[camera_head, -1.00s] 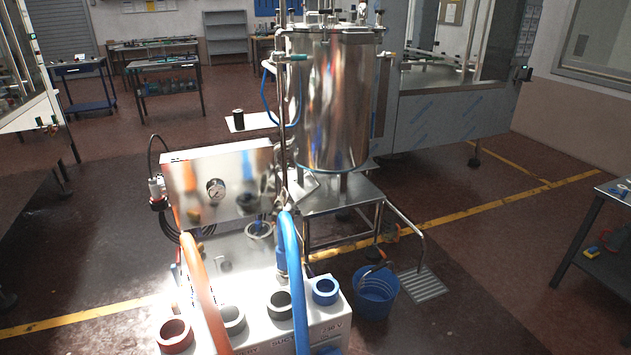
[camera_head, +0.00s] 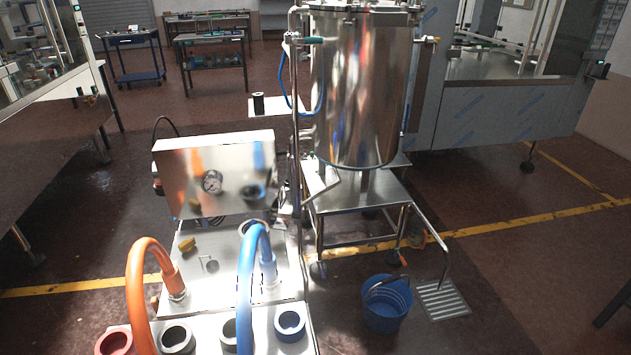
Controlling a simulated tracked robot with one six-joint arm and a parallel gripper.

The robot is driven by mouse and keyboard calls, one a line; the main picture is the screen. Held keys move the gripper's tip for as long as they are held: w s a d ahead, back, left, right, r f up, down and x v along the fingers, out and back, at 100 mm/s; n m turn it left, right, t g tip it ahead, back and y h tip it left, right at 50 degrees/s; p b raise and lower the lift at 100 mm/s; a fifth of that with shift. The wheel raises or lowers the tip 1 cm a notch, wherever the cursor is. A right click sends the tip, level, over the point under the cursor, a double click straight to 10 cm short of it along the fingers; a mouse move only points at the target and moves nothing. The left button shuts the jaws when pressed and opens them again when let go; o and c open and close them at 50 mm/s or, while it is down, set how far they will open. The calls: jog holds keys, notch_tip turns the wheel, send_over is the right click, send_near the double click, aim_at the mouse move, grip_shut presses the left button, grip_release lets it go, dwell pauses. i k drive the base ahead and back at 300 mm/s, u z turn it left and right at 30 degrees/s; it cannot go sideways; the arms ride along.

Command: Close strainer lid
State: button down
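I cannot make out a strainer or its lid for certain in the body camera view. A tall steel tank (camera_head: 357,90) stands on a metal stand (camera_head: 365,192), its top cut off by the picture's upper edge. A pale, tilted flat piece (camera_head: 321,183) shows by the tank's lower left; I cannot tell what it is. My gripper is not in view.
An orange hose (camera_head: 137,285) and a blue hose (camera_head: 245,285) arch up in front. Several round ports line the near edge. A blue bucket (camera_head: 387,305) and a floor grate (camera_head: 443,299) are at right. Open floor lies right of the grate.

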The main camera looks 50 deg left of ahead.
aim_at(281, 212)
jog(key=u, duration=0.05)
jog(key=i, duration=2.55)
jog(key=u, duration=3)
